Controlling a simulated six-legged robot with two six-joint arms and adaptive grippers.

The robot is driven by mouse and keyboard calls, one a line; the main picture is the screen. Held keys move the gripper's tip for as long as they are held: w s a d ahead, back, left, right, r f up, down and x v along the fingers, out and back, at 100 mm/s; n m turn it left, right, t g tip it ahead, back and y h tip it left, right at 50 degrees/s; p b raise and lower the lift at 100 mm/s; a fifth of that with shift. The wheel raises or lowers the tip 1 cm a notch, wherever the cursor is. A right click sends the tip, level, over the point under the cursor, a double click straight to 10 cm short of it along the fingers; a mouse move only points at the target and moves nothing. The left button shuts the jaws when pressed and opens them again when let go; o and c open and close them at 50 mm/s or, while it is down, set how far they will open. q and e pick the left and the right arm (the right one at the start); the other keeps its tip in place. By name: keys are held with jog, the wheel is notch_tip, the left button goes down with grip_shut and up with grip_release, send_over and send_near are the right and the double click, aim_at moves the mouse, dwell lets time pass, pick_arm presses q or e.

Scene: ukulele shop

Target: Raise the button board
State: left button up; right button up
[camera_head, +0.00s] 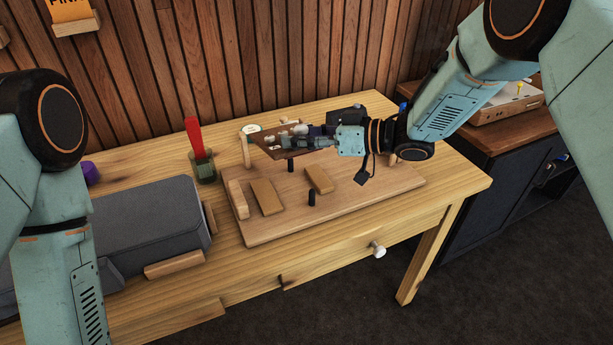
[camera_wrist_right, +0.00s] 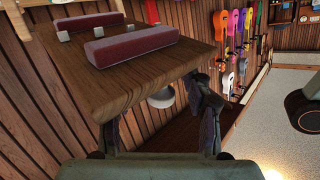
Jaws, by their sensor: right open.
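A dark brown board (camera_head: 272,150), which I take for the button board, is at the back of the light wooden base, partly hidden by my right gripper. In the right wrist view the board (camera_wrist_right: 160,76) is close and tilted, with two dark red pads and small metal cubes on its face. My right gripper (camera_head: 315,140) reaches in from the right at the board. Its open fingers (camera_wrist_right: 160,115) are spread below the board's near edge in the wrist view; I cannot tell whether they touch it. Only my left arm shows, not its gripper.
The wooden base (camera_head: 370,202) carries two tan blocks and short black posts. A grey case (camera_head: 150,225) stands left of it on the table. A small pot (camera_head: 204,170) with a red upright piece is behind. A slatted wall closes the back.

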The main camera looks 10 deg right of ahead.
jog(key=shift+s+d+f+b, duration=0.25)
jog(key=shift+s+f+b, duration=0.15)
jog(key=shift+f+b, duration=0.25)
jog(key=f+b, duration=0.1)
jog(key=f+n+t+b, duration=0.1)
jog(key=b, duration=0.1)
jog(key=shift+s+a+y, duration=0.1)
jog(key=shift+s+y, duration=0.1)
jog(key=shift+y, duration=0.2)
jog(key=f+b, duration=0.1)
jog(key=b, duration=0.2)
jog(key=s+f+n+y+b, duration=0.1)
jog(key=b, duration=0.1)
jog(key=shift+d+f+b, duration=0.25)
jog(key=shift+f+b, duration=0.05)
jog(key=shift+s, duration=0.1)
